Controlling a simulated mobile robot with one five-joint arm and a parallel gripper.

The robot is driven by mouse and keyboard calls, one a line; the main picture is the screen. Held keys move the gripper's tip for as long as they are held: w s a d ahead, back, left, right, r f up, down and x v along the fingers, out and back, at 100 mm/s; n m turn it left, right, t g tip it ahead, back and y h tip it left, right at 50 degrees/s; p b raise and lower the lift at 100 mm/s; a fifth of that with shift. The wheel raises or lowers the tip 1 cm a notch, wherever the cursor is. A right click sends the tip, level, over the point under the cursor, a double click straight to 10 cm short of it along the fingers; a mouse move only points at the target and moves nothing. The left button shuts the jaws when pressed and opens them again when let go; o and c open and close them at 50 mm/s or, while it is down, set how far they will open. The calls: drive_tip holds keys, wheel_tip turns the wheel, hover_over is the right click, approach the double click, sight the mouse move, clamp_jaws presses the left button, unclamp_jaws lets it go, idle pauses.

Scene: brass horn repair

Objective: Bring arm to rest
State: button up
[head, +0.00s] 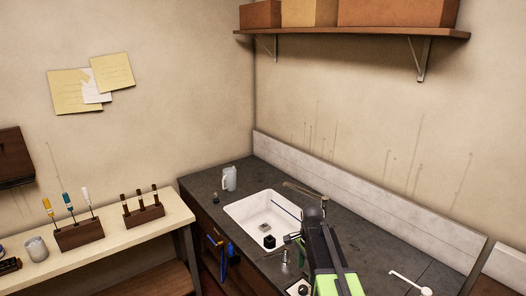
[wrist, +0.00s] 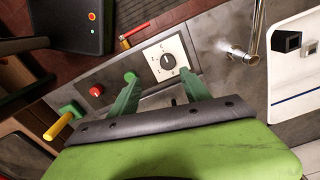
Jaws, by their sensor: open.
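My gripper (wrist: 160,84) shows in the wrist view with its two green fingers spread apart and nothing between them. Beyond the fingers is a grey panel with a white dial (wrist: 167,61) and a red knob (wrist: 96,90). In the head view my arm (head: 325,255), black and lime green, reaches in from the bottom over the dark counter (head: 375,240), near the right side of the sink. The gripper's fingertips are small and partly hidden by the arm there.
The white sink (head: 250,211) holds a black block (head: 269,241). A pale jug (head: 229,178) stands behind it. A metal tap (wrist: 238,52) rises beside the dial. Tool racks (head: 80,235) sit on the left bench. A wall shelf (head: 350,33) with boxes hangs above.

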drive_tip(key=s+f+n+b, duration=0.1)
drive_tip(key=s+f+b, duration=0.1)
drive_tip(key=s+f, duration=0.1)
drive_tip(key=s+f+n+b, duration=0.1)
drive_tip(key=s+f+b, duration=0.1)
drive_tip(key=s+f, duration=0.1)
drive_tip(key=shift+s+a+f+n+b, duration=0.15)
drive_tip(key=shift+s+f+n+b, duration=0.05)
drive_tip(key=shift+f+n+b, duration=0.25)
drive_tip(key=s+f+n, duration=0.1)
drive_tip(key=s+n, duration=0.5)
drive_tip(key=n, duration=0.4)
drive_tip(key=shift+b, duration=0.35)
drive_tip(key=shift+s, duration=0.1)
drive_tip(key=shift+c, duration=0.3)
